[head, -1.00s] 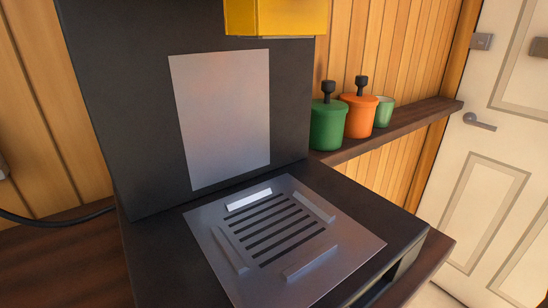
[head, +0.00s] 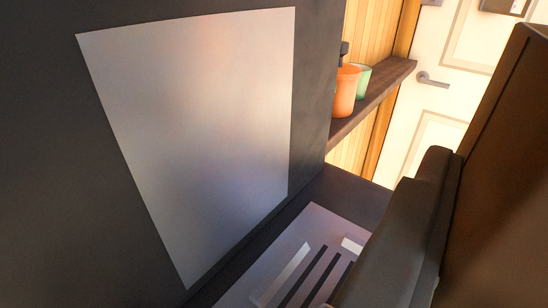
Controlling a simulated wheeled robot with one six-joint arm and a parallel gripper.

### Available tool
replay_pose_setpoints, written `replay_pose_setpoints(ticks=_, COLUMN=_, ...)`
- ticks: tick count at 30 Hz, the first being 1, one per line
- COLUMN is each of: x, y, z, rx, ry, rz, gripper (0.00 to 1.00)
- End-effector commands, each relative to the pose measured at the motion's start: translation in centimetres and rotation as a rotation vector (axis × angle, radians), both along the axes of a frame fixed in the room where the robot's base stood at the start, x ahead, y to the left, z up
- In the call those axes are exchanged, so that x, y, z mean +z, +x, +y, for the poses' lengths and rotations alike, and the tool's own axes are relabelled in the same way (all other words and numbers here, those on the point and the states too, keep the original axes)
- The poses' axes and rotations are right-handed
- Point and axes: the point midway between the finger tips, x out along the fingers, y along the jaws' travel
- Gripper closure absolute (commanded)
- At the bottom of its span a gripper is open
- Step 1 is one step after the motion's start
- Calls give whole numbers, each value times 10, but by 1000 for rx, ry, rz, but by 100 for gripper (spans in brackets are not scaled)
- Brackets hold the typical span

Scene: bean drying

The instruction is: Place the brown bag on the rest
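The rest, a metal plate (head: 318,220) with dark slots and low raised bars, lies on the dark machine's base at the bottom. Only its back part shows; the remainder is cut off or hidden. A large dark brown shape (head: 500,190), which looks like the brown bag seen very close, fills the right edge, above and in front of the plate. A dark rounded piece that looks like part of my gripper (head: 405,235) stands against its left side and covers part of the plate. The second finger is not visible, so its grip cannot be made out.
The machine's dark upright back wall (head: 50,160) with a pale metal panel (head: 200,140) rises close at the left. Behind are a shelf (head: 375,95) with an orange canister (head: 346,92) and green cup (head: 363,80), and a white door (head: 440,100).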

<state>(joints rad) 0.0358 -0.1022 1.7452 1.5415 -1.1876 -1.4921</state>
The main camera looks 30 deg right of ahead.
Motion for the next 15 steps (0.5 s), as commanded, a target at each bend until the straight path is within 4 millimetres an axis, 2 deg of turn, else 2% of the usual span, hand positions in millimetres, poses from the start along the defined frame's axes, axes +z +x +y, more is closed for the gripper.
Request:
replay_pose_setpoints(ticks=3, x=1, y=11, z=4, rx=0, ry=0, rz=-1, gripper=48)
replay_pose_setpoints(ticks=10, x=0, y=21, z=8, rx=0, ry=0, rz=0, gripper=48)
replay_pose_setpoints(ticks=15, x=0, y=38, z=14, rx=1, ry=0, rz=0, gripper=48)
